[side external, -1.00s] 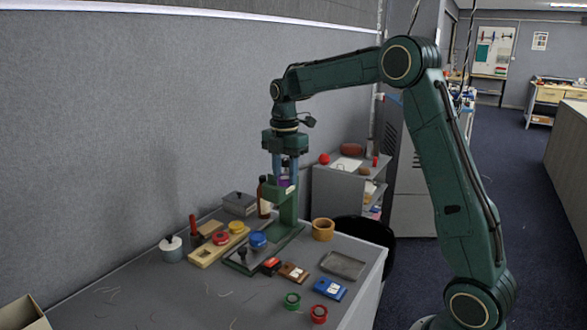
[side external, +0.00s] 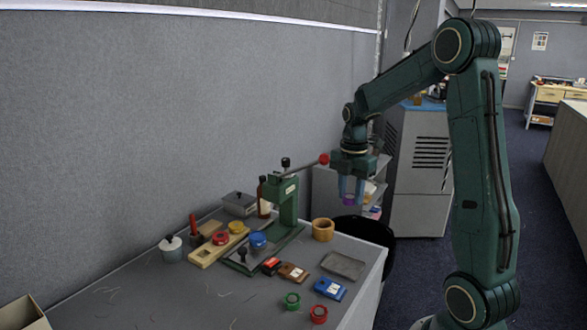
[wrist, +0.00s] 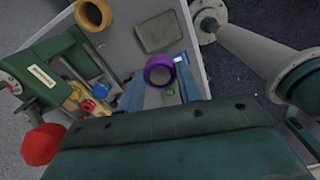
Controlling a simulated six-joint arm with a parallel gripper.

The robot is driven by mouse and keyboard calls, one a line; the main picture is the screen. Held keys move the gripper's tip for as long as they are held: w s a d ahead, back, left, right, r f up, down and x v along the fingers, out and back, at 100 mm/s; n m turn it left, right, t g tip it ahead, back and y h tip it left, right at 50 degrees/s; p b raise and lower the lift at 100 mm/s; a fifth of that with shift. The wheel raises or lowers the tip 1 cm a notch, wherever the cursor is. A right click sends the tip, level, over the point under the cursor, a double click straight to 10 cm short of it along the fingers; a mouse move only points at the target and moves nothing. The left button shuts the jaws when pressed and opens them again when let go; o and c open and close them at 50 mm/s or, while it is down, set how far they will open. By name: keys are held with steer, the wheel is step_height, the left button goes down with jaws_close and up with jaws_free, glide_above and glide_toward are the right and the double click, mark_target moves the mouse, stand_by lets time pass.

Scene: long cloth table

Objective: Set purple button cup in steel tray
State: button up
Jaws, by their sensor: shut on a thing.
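My gripper (side external: 351,194) is shut on the purple button cup (side external: 348,199) and holds it in the air, above and behind the far right end of the table. In the wrist view the purple cup (wrist: 159,71) shows as a ring between my blue fingertips. The steel tray (side external: 343,265) lies flat on the table near its right edge, and it looks empty. It also shows in the wrist view (wrist: 160,32), beyond the cup. The cup is apart from the tray.
A green press (side external: 284,205) with a long lever and red knob (side external: 323,159) stands left of my gripper. A wooden cup (side external: 322,230) stands left of the tray. A blue box (side external: 330,289) and green and red rings (side external: 318,314) lie in front of the tray.

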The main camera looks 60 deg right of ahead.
mark_target(343, 266)
steer(key=shift+f, duration=0.5)
step_height(343, 266, down, 20)
stand_by(1.0)
steer(key=shift+f, duration=0.15)
steer(key=o, duration=1)
steer(key=shift+o, duration=0.2)
step_height(343, 266, up, 12)
steer(key=shift+r, duration=0.2)
